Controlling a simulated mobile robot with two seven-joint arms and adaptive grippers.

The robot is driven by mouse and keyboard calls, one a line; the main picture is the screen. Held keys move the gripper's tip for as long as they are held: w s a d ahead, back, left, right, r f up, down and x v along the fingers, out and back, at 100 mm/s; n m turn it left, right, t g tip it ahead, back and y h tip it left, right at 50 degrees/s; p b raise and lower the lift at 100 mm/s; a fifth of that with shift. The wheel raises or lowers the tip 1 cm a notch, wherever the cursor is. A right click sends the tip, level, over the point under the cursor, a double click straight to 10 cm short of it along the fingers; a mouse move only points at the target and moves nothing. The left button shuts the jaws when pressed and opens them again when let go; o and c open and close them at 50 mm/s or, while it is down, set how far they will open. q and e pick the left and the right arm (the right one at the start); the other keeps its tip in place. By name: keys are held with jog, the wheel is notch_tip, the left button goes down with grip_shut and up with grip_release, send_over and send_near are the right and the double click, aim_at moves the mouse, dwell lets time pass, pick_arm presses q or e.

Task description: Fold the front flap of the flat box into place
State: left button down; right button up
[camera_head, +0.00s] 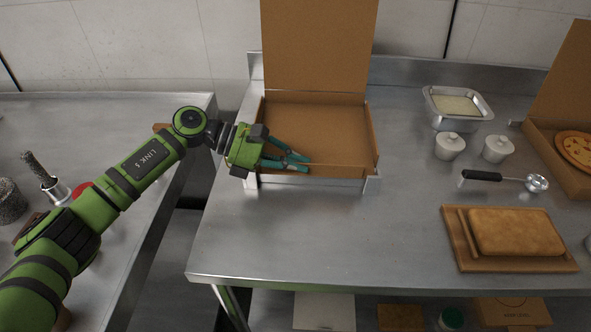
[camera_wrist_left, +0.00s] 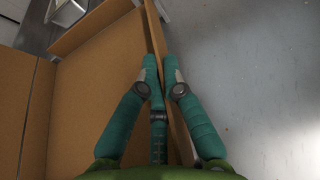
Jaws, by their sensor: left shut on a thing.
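The flat box (camera_head: 325,125) is brown cardboard and sits on the steel table, with its lid (camera_head: 319,45) standing upright at the back. Its front flap (camera_head: 340,171) stands up along the near edge. My left gripper (camera_head: 301,160) reaches in from the left, at the left part of that front edge. In the left wrist view, my left gripper (camera_wrist_left: 160,67) has a teal finger on each side of the thin front flap (camera_wrist_left: 156,35), shut on it. Part of the flap is hidden by the fingers. My right gripper is in neither view.
A metal frame (camera_head: 371,184) borders the box. The table in front of the box is clear.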

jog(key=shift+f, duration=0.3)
pick_arm(q)
jog(key=c, duration=1.4)
grip_release()
jog(key=shift+o, duration=0.2)
jog(key=v, duration=1.2)
jog(key=shift+w, duration=0.2)
